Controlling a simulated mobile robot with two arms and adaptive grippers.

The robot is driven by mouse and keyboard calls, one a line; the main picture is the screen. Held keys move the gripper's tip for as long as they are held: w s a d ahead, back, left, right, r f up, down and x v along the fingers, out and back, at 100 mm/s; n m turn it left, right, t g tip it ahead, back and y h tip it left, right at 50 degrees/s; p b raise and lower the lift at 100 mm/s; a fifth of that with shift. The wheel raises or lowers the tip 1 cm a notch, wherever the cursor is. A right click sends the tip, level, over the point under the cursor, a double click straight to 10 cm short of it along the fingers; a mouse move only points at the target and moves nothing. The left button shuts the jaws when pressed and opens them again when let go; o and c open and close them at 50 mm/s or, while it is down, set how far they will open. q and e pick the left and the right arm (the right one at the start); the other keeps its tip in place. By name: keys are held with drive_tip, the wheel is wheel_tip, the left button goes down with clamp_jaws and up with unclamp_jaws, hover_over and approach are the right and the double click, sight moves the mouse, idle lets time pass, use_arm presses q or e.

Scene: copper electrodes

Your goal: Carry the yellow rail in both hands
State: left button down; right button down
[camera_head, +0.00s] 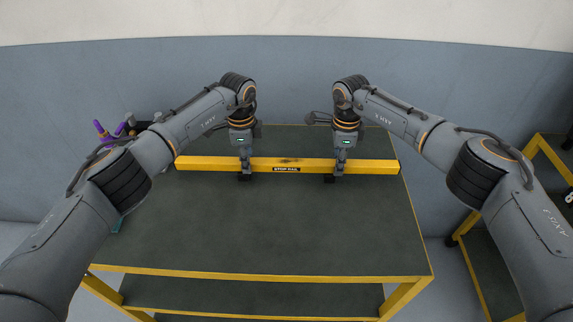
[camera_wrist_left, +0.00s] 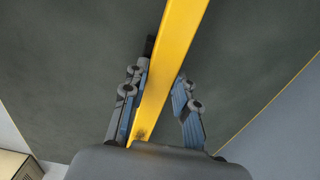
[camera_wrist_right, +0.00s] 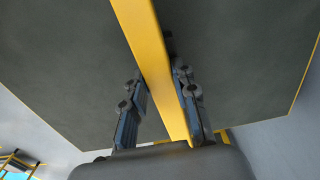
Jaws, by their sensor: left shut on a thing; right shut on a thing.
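The yellow rail (camera_head: 308,165), a long bar with a dark label in its middle, lies crosswise over the far half of the table in the head view. My left gripper (camera_head: 245,174) is shut on it left of the label. My right gripper (camera_head: 335,175) is shut on it right of the label. In the left wrist view the rail (camera_wrist_left: 174,62) runs between the fingers (camera_wrist_left: 160,95). In the right wrist view the rail (camera_wrist_right: 152,55) also runs between the fingers (camera_wrist_right: 160,98). I cannot tell whether the rail touches the table top.
The dark table (camera_head: 270,230) has a yellow frame and a lower shelf, and its top in front of the rail is clear. Purple-handled items (camera_head: 102,130) show at the back left, partly behind my left arm. Another yellow-framed shelf (camera_head: 545,150) stands at the right. A blue-grey wall is behind.

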use_arm(q)
drive_tip(key=shift+r, duration=0.1)
use_arm(e)
drive_tip(key=shift+r, duration=0.15)
